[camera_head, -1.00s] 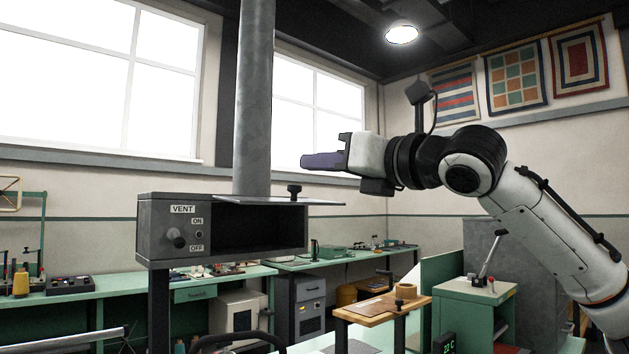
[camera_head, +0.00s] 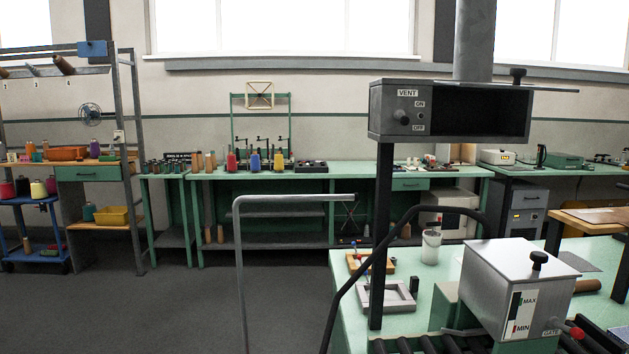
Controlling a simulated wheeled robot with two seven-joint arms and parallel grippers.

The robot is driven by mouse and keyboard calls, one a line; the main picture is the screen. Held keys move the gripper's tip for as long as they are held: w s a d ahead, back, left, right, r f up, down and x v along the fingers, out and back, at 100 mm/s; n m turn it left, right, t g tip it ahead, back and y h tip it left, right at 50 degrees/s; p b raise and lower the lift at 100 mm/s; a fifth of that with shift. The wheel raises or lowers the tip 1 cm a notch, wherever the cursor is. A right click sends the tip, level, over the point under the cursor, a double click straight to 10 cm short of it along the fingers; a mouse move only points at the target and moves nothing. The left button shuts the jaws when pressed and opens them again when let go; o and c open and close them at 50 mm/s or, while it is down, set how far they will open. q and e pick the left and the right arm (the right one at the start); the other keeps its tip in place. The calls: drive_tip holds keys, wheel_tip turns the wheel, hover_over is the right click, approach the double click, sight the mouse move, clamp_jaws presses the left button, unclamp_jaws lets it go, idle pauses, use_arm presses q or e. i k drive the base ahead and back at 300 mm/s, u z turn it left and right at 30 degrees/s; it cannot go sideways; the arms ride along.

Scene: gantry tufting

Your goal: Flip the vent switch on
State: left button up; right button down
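The vent box (camera_head: 376,112) is a dark grey metal housing with an open dark front, held up on a black post right of centre. Its left panel carries a VENT label, with ON printed above OFF. The vent switch (camera_head: 402,117) is a dark round-ended knob left of those labels. It points roughly toward me, and I cannot tell which position it is in. A small round dot sits between ON and OFF and shows no clear light. Neither of my grippers is in this view.
A grey duct (camera_head: 474,40) rises from the vent box, and a thin plate with a black knob (camera_head: 518,74) lies along its top. Below stand a silver gate box (camera_head: 510,285), a green table (camera_head: 345,290) and a bent metal rail (camera_head: 240,270). Open floor (camera_head: 150,310) lies left.

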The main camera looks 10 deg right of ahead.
sight(404, 121)
drive_tip(key=k, duration=1.25)
